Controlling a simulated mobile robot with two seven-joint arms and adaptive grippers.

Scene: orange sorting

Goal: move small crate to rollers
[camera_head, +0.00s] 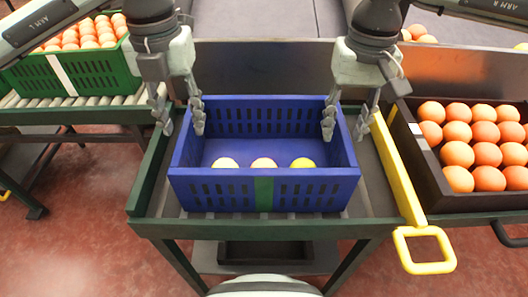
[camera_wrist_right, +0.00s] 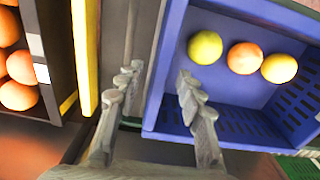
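The small blue crate (camera_head: 315,190) has slotted walls and a green stripe on the front. It stands on the roller-topped cart (camera_head: 138,200) in the middle, with three round fruits inside: two orange-yellow and one yellow-green (camera_head: 302,163). My left gripper (camera_head: 180,128) is open, with its fingers on either side of the crate's left wall. My right gripper (camera_head: 347,135) is open at the right wall. In the right wrist view the right gripper (camera_wrist_right: 157,90) has the crate's wall between its spread fingers, with gaps showing.
A green crate of oranges (camera_head: 95,72) stands on rollers (camera_head: 110,100) at the left. A dark crate of oranges (camera_head: 430,165) stands at the right. A yellow bar with a loop handle (camera_head: 412,215) runs along the cart's right side. A grey surface (camera_head: 270,22) lies behind.

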